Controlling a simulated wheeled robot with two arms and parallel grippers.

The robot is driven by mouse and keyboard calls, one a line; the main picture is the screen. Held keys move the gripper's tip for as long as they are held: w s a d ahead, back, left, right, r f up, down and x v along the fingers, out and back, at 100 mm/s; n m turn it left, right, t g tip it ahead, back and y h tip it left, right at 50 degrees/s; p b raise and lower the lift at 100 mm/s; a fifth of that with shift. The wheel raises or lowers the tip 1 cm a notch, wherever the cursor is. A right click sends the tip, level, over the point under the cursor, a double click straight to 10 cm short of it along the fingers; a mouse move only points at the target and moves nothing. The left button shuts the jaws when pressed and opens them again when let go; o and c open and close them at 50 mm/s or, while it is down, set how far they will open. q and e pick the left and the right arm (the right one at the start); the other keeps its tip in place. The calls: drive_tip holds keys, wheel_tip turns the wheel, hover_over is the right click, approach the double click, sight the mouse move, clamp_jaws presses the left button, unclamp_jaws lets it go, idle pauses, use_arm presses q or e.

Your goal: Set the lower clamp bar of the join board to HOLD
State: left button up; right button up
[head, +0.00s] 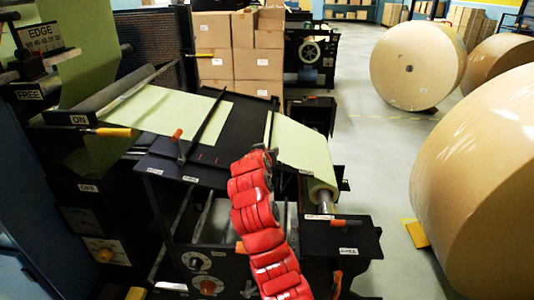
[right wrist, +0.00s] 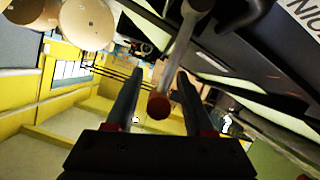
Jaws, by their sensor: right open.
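The join board (head: 235,108) is a dark sloping plate in the middle of the head view. One clamp bar (head: 207,120) with an orange knob crosses it on the left. A second bar (head: 270,122) lies on the right, its near end hidden behind my red right arm. My right gripper (right wrist: 160,72) is open; in the head view the arm hides its fingers. In the right wrist view, a grey lever (right wrist: 184,38) with a red-orange knob (right wrist: 158,105) reaches between the two fingers, with gaps on both sides. The small labels on the board's front edge are unreadable.
Pale green web (head: 165,110) lies left of the board, and more green web runs over a roller (head: 322,195) at right. Large kraft rolls (head: 418,65) stand on open floor at right.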

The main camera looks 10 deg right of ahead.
drive_tip(key=shift+s, duration=0.1)
drive_tip(key=b+v, duration=0.1)
drive_tip(key=v, duration=1.6)
drive_tip(key=shift+s+a, duration=0.1)
drive_tip(key=shift+a, duration=0.05)
